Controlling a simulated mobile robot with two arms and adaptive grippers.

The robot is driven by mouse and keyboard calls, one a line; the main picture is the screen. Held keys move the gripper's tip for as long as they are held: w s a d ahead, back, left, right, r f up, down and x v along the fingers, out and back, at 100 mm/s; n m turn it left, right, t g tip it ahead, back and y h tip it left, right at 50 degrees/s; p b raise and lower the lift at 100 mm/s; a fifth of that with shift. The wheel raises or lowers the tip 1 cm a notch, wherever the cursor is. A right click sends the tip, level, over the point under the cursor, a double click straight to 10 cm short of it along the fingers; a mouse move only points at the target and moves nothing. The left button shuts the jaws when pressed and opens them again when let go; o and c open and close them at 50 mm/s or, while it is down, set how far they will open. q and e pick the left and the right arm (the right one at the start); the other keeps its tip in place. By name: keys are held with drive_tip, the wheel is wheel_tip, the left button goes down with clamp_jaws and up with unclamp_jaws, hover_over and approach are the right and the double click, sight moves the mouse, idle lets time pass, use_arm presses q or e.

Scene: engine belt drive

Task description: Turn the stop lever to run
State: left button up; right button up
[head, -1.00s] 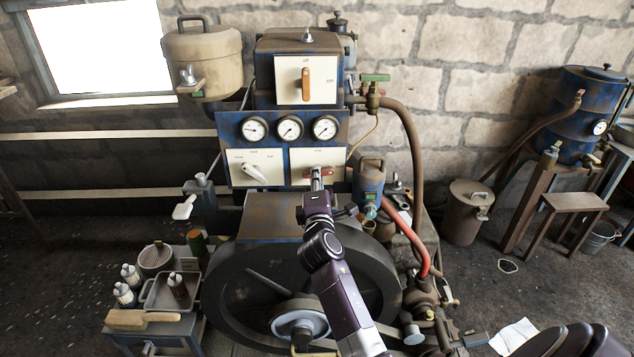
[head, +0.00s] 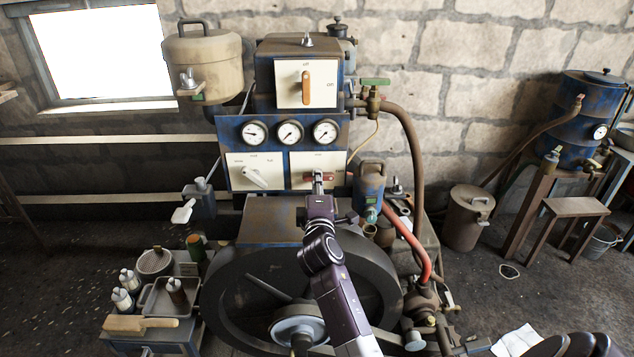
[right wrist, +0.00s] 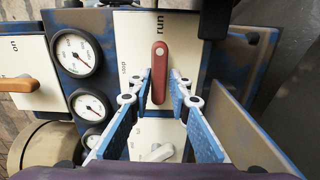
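The red stop lever (head: 327,178) sits on a white plate (head: 331,161) at the lower right of the blue panel. In the right wrist view, which is turned sideways, the lever (right wrist: 159,78) lies in line with the word "run", its dotted end toward that word. "Stop" is printed to its left. My right gripper (head: 318,178) is in front of the plate. In the wrist view its blue-padded fingers (right wrist: 160,84) are apart on both sides of the lever's lower end, with narrow gaps showing. My left gripper is not in view.
A plate with a white lever (head: 254,176) is just left. Above are three gauges (head: 289,132) and an orange lever (head: 306,88). A flywheel (head: 230,300) lies below my right arm. A blue can (head: 369,184) and hoses crowd the right.

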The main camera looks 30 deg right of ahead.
drive_tip(key=shift+o, duration=1.4)
drive_tip(key=v, duration=1.2)
drive_tip(key=shift+s+d+f, duration=0.1)
